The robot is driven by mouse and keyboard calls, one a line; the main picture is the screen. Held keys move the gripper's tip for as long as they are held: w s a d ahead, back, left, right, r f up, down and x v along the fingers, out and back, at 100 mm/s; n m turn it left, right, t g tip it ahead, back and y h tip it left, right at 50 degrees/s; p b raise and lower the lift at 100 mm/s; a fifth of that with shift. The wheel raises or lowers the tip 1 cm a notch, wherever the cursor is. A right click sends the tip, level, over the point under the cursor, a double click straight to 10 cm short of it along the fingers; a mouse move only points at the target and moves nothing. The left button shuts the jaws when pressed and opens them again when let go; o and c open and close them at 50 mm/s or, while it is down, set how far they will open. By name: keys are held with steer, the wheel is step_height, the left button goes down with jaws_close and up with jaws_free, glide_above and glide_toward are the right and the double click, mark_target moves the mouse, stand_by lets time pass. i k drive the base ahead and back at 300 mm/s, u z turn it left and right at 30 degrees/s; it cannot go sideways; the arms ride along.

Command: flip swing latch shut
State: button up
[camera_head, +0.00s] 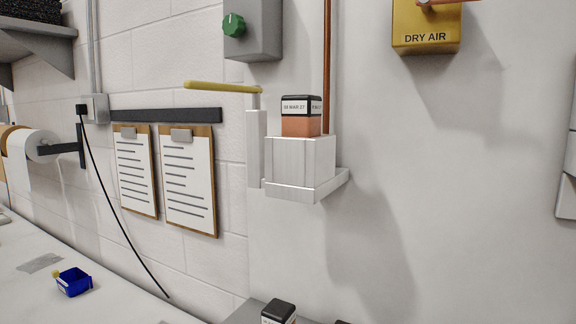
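A yellow bar (222,87), which looks like the swing latch, is pivoted on a thin grey pin at its right end. It points left, away from the white fixture (303,160) on the wall. A white upright plate (255,148) stands under the pin, at the fixture's left side. A copper-coloured block (301,126) with a black, labelled top sits in the fixture's open top. The bar does not cross over the block. My gripper is not in view.
A copper pipe (327,60) runs up behind the fixture. A grey box with a green knob (234,25) hangs above the bar. A gold "DRY AIR" box (427,27) is at upper right. Clipboards (189,185) hang at left. A black-topped labelled block (278,311) shows below.

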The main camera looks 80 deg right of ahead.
mark_target(256, 91)
steer(key=k, duration=0.45)
steer(key=u, duration=0.65)
steer(key=i, duration=0.65)
steer(key=z, duration=2.3)
